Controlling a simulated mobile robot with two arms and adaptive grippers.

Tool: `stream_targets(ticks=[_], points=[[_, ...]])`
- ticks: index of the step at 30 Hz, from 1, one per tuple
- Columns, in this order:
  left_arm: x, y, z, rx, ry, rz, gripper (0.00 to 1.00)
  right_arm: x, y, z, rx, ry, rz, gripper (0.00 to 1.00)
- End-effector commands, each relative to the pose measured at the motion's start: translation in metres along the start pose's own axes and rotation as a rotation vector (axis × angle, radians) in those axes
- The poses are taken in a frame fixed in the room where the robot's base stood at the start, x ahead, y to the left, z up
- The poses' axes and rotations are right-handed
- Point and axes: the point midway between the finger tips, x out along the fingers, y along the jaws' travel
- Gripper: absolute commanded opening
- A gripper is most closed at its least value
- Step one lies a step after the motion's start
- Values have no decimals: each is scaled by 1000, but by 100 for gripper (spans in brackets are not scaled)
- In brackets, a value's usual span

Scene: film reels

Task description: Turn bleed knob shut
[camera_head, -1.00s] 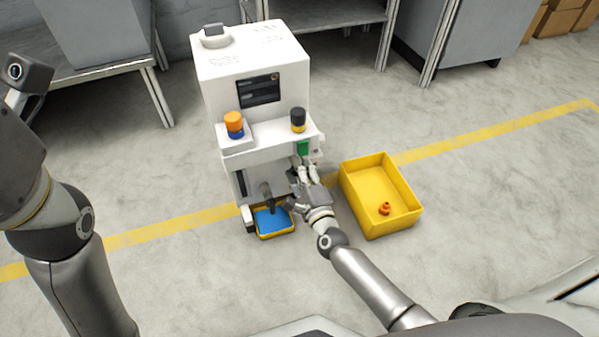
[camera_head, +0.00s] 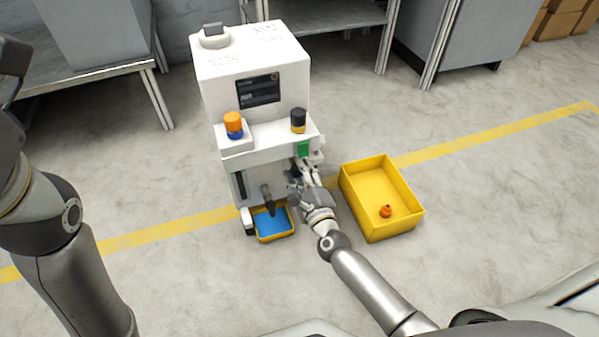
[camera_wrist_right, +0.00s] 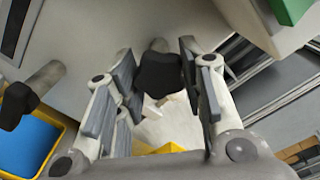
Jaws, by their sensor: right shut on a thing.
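The white machine (camera_head: 250,55) stands on the floor in the head view. In the right wrist view, a dark lobed knob (camera_wrist_right: 160,72) on a short stem sits between the fingers of my right gripper (camera_wrist_right: 155,85). My right gripper (camera_head: 303,180) is at the machine's lower front in the head view, shut on this knob, which it mostly hides there. A second dark knob or tap (camera_head: 268,198) on a grey stem is left of the gripper, above a blue-filled yellow tray (camera_head: 276,238). My left arm shows at the left edge; its fingers are out of view.
A yellow bin (camera_head: 369,184) with a small orange piece (camera_head: 386,211) stands right of my right forearm. An orange-and-blue cap (camera_head: 233,124) and a black-and-yellow cap (camera_head: 298,120) sit on the machine's ledge. A green block (camera_head: 303,149) is just above the gripper.

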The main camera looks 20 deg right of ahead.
Motion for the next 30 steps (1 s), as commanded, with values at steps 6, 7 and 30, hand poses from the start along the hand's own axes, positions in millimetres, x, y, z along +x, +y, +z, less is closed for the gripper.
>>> stream_targets(ticks=[6,7,30], points=[[0,1,0,2,-1,7,40,-1,1,-1,2,2,2,51],[-1,1,0,2,-2,7,40,-1,1,-1,2,2,2,55],[6,-1,3,1,-6,3,40,0,-2,1,-133,0,-1,59]])
